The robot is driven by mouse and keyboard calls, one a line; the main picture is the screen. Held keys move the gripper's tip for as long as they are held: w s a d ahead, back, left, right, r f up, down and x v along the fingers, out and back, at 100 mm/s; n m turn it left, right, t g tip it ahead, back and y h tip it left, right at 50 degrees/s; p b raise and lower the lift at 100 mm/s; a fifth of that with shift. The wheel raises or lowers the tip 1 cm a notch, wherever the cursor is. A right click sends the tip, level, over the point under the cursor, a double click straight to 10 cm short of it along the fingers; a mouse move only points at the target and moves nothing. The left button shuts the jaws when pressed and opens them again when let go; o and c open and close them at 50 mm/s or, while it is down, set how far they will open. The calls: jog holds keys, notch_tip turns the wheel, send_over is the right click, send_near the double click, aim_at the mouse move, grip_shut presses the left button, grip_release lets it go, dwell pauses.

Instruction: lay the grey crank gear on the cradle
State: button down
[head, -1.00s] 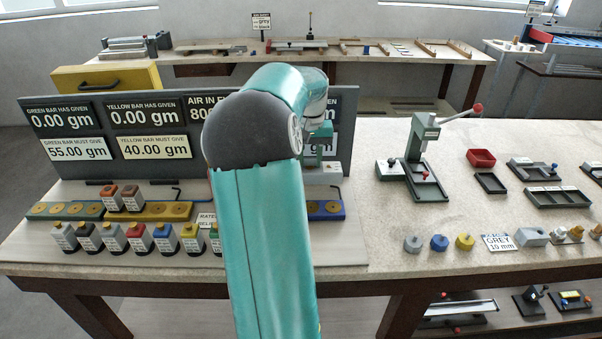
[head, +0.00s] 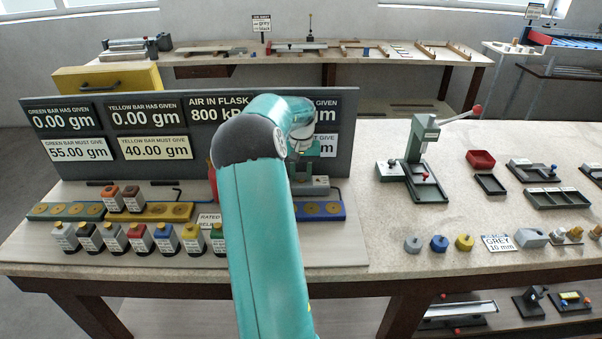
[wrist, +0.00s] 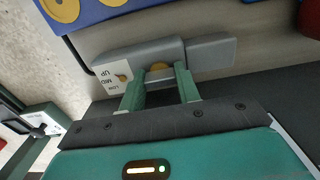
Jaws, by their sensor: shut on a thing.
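A small grey round piece (head: 413,244), possibly the grey crank gear, stands on the bench right of my arm, apart from my gripper. I cannot tell which fixture is the cradle.
A blue piece (head: 439,243) and a yellow piece (head: 465,242) stand beside the grey one. A card (head: 498,242) reads GREY 10 mm. A green press (head: 420,165) stands behind them. A dark display board (head: 70,160) rises behind my arm. Several coloured-top blocks line the front left.

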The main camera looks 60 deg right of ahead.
jog(key=shift+f, duration=0.1)
jog(key=c, duration=1)
grip_release()
notch_tip(320, 180, up, 12)
jog(key=shift+r, duration=0.15)
